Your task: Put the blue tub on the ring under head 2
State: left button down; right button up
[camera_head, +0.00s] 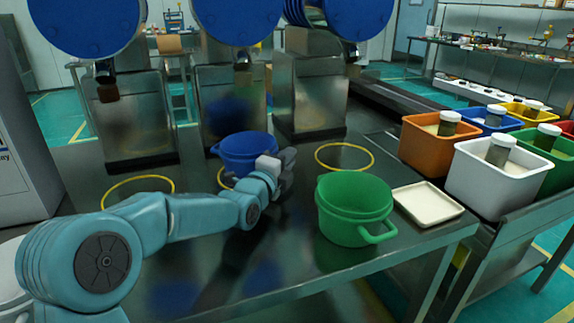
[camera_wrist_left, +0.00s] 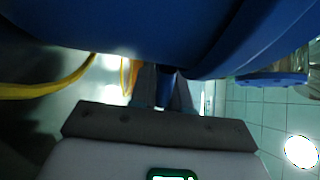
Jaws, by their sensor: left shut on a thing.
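The blue tub (camera_head: 248,147) is upright at the middle station, in front of the middle metal stand. It fills the top of the left wrist view (camera_wrist_left: 150,35). My left gripper (camera_head: 284,161) is at the tub's right side; in the left wrist view its fingers (camera_wrist_left: 166,88) are shut on the tub's blue handle. The middle yellow ring (camera_head: 224,178) shows only in part, at the tub's front left edge; the tub and my arm hide the rest. I cannot tell whether the tub touches the table. My right gripper is not in view.
Empty yellow rings lie left (camera_head: 138,179) and right (camera_head: 344,145) on the dark table. A green tub (camera_head: 352,210) and a cream tray (camera_head: 428,205) stand front right. Orange (camera_head: 424,149) and white (camera_head: 496,184) bins stand beyond. Blue heads (camera_head: 232,22) hang above.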

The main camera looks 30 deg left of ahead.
pick_arm(q)
jog(key=c, duration=1.1)
grip_release()
jog(key=s, duration=1.2)
jog(key=shift+d+f+p, duration=0.2)
jog(key=shift+d+p, duration=0.1)
